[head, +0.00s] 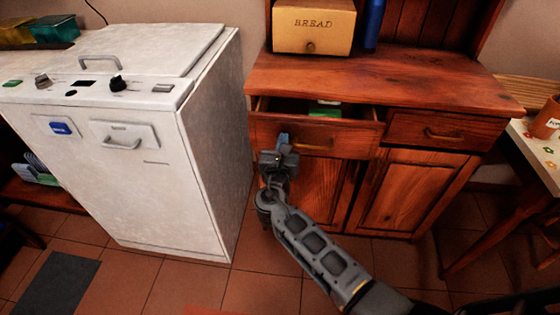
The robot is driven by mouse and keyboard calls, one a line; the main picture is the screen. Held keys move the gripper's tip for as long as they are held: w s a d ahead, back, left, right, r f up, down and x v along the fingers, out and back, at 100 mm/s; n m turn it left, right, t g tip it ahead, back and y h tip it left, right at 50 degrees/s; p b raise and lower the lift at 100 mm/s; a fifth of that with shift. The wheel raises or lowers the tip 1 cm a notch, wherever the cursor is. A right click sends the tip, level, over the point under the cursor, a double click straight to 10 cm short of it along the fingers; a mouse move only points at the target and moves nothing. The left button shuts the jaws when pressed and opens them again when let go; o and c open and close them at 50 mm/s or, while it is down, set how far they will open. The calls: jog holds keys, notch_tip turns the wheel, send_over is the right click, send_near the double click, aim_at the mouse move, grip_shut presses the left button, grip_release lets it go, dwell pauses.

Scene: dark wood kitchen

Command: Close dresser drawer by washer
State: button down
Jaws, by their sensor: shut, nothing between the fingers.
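The wooden dresser (350,77) stands right of the white washer (140,140). Its left drawer (350,140), nearest the washer, is pulled out part way, and a green and white item (325,108) shows inside. My gripper (283,140) is shut and empty, with its tip in front of the left part of that drawer's face, beside the handle (314,146). I cannot tell whether the tip touches the wood. My gripper and wrist hide part of the drawer face and the left door below it.
The right drawer (440,132) is shut. A bread box (313,26) and a blue bottle (374,22) stand on the dresser. A table (535,145) with a pot (547,118) is at the right. Tiled floor (190,286) is open in front.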

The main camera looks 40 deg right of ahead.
jog(key=b+x, duration=0.1)
jog(key=x, duration=0.6)
jog(key=shift+w+d+f+b, duration=0.1)
jog(key=shift+w+d+b, duration=0.15)
jog(key=shift+d+b, duration=0.1)
jog(key=shift+w+d, duration=0.3)
jog(key=shift+d, duration=0.1)
jog(key=shift+d+r, duration=0.1)
jog(key=shift+r, duration=0.1)
jog(key=shift+d, duration=0.1)
